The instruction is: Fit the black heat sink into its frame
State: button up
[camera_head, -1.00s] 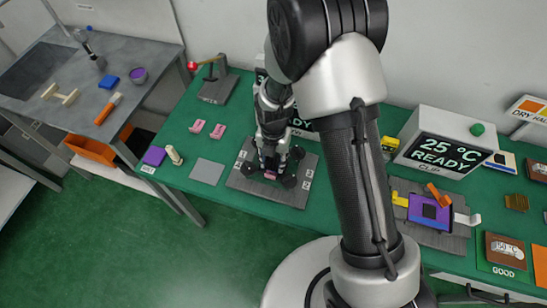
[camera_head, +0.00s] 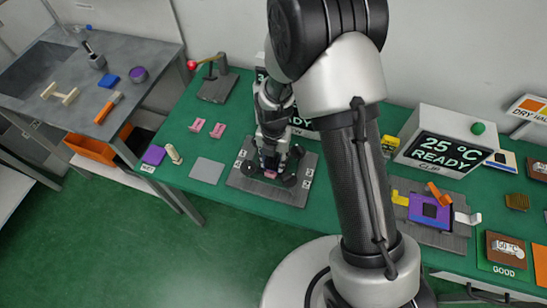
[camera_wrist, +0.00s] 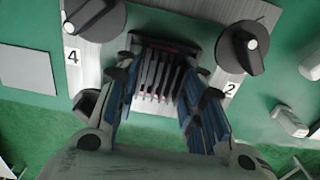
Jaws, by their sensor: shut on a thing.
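The heat sink (camera_wrist: 158,76), a dark finned block, is between the fingers of my gripper (camera_wrist: 160,68) in the wrist view. My gripper is shut on it, with a blue-padded finger on each side. The gripper (camera_head: 270,160) is low over a grey fixture plate (camera_head: 240,184) with black knobs in the head view. A pink part (camera_head: 270,174) shows just below the fingertips. The frame under the heat sink is mostly hidden by the fins and fingers, so I cannot tell whether the block is seated.
Black knobs flank the gripper, one by label 4 (camera_wrist: 95,18) and one by label 2 (camera_wrist: 242,47). A grey square (camera_head: 207,171) and two pink pieces lie to the left. A clip fixture (camera_head: 438,235) with a purple part is at the right.

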jog(key=shift+f+b, duration=0.55)
jog(key=shift+f, duration=0.25)
jog(key=o, duration=1.1)
jog(key=shift+r, duration=0.1)
notch_tip(320, 180, up, 12)
jog(key=shift+f, duration=0.1)
dwell(0.5)
